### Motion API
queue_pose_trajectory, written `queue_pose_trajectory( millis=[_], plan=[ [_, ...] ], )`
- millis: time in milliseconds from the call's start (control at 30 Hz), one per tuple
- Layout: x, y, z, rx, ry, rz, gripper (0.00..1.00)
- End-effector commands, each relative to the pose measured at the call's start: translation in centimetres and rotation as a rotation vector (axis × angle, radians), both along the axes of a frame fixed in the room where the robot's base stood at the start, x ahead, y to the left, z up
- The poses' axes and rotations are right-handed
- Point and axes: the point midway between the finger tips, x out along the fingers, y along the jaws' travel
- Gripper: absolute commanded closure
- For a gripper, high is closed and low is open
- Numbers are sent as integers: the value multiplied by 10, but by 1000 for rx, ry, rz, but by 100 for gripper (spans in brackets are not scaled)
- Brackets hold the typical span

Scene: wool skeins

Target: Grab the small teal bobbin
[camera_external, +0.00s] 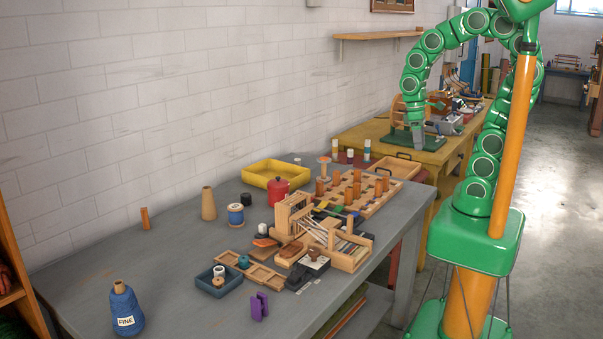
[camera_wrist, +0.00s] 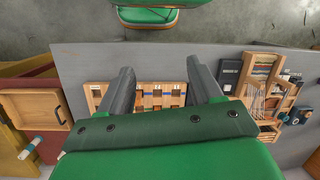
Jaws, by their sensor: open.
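The small teal bobbin (camera_external: 243,262) stands at the front middle of the grey table in the external view, by the shallow wooden tray (camera_external: 262,274) and just behind the dark blue tray (camera_external: 220,283). I cannot pick it out clearly in the wrist view. My gripper (camera_external: 418,136) hangs from the arm, fingers down, high and far to the right of the bobbin. In the wrist view my gripper (camera_wrist: 160,66) is open with nothing between its fingers. The wooden peg rack (camera_wrist: 148,95) shows below and beyond them.
The grey table (camera_external: 165,270) also holds a blue cone of yarn (camera_external: 125,310), a purple piece (camera_external: 259,306), a red pot (camera_external: 277,190), a yellow tray (camera_external: 262,173) and a small wooden loom (camera_external: 345,248). A yellow table (camera_external: 433,158) stands behind. The grey table's left part is mostly clear.

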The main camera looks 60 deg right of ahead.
Motion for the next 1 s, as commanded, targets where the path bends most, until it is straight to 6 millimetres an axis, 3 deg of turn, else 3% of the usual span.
queue_pose_trajectory(
  millis=[367,667,867,1000],
  plan=[
    [77,-1,-21,-107,-11,237,35],
    [165,-10,-25,-354,-81,501,35],
    [230,8,-21,-530,-140,717,35],
    [272,35,-19,-646,-182,884,35]
  ],
)
